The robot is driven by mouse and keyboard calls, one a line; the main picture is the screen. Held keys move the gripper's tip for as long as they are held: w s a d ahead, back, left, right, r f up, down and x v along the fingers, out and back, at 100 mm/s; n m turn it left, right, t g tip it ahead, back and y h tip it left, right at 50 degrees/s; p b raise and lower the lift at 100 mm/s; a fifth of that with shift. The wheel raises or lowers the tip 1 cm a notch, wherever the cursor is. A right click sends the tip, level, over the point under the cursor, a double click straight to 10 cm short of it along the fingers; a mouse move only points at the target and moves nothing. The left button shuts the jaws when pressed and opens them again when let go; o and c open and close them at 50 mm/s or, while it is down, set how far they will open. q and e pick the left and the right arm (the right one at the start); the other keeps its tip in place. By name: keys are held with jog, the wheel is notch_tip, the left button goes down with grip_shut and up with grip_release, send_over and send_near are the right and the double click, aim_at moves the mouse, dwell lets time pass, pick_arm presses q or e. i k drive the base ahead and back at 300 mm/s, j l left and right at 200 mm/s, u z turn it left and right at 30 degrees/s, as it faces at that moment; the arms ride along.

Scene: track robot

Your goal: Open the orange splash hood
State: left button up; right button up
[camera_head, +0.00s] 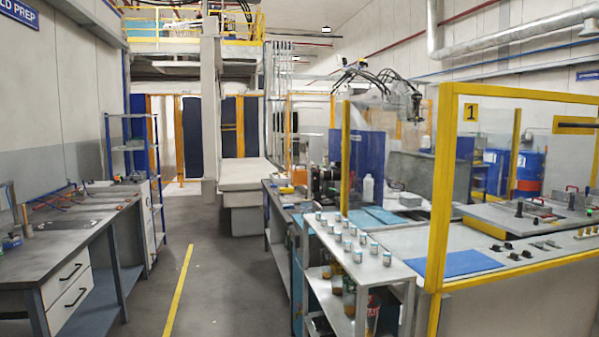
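I cannot make out a splash hood for certain. A small orange object (299,175) stands on the far part of the grey workbench (283,196), right of the aisle. It is too small to tell whether it is the hood, or whether it is open or shut. Neither of my grippers is in view.
The aisle (200,262) with a yellow floor line is clear. A grey bench with drawers (72,297) stands at the left. A shelf cart with several small jars (400,283) stands at the right, beside a yellow-framed enclosure (440,190). A white-topped block (245,170) stands farther back.

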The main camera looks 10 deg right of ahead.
aim_at(301, 177)
jog(key=i, duration=3.4)
jog(key=j+u, duration=0.05)
jog(key=j, duration=0.05)
